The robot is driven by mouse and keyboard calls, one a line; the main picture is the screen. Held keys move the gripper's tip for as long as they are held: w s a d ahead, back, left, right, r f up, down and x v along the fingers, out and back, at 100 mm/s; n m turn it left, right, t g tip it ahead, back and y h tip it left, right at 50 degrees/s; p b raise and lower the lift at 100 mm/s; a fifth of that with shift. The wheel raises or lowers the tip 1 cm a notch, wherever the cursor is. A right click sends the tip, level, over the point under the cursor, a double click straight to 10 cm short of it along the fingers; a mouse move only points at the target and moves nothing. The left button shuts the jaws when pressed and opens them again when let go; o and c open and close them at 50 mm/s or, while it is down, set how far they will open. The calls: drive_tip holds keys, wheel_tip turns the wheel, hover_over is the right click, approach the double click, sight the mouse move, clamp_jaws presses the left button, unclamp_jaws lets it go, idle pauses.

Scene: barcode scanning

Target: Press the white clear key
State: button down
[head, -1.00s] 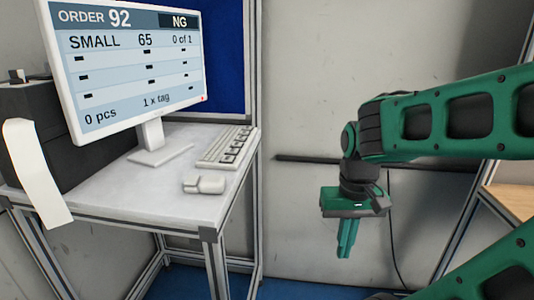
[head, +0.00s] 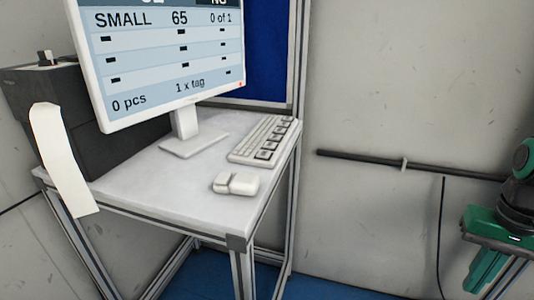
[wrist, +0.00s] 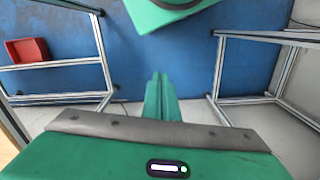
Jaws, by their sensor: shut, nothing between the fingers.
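The keyboard (head: 262,141) lies on the white desk (head: 165,190), right of the monitor's foot, near the desk's right edge. It has pale keys with a row of dark ones; I cannot single out the white clear key at this size. My green gripper (head: 483,277) hangs at the far right of the head view, pointing down, well apart from the desk and keyboard. In the wrist view its two fingers (wrist: 160,88) are together over the blue floor, with nothing between them.
A monitor (head: 165,60) reads SMALL 65, 0 of 1, 0 pcs. A mouse (head: 236,184) lies in front of the keyboard. A black printer (head: 60,115) with a hanging white strip (head: 62,160) stands left. The wrist view shows metal frames on both sides and a red bin (wrist: 27,50).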

drive_tip(key=w+a+r+n+t, duration=0.2)
drive_tip(key=w+r, duration=0.3)
drive_tip(key=w, duration=0.7)
wheel_tip(320, 180, up, 17)
drive_tip(key=n+t+y, duration=0.5)
drive_tip(key=y, duration=0.1)
hover_over(267, 154)
drive_tip(key=shift+r, duration=0.1)
drive_tip(key=shift+f, duration=4.4)
